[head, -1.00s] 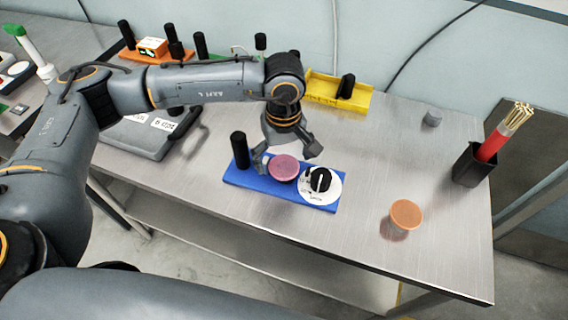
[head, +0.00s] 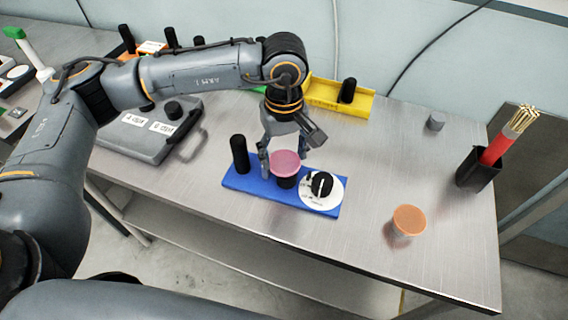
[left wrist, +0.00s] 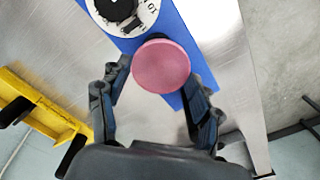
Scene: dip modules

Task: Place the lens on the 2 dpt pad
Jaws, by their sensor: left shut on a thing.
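A pink round disc (head: 286,161), which looks like the lens, is between the fingers of my left gripper (head: 284,158). The gripper is shut on it, over the blue board (head: 240,183). A black round part (head: 287,182) of the board shows directly below the disc; I cannot tell whether they touch. In the left wrist view the disc (left wrist: 161,66) sits between the two fingers (left wrist: 158,95). A grey case (head: 140,142) with white labels lies at the left; its print is too small to read surely as the 2 dpt pad. My right gripper is not in view.
The board bears a black post (head: 239,154) and a white dial (head: 322,194). An orange-topped round piece (head: 409,219) and a black holder (head: 478,168) stand right. A yellow tray (head: 325,95) and small grey cylinder (head: 435,122) are behind. The table right of the board is mostly clear.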

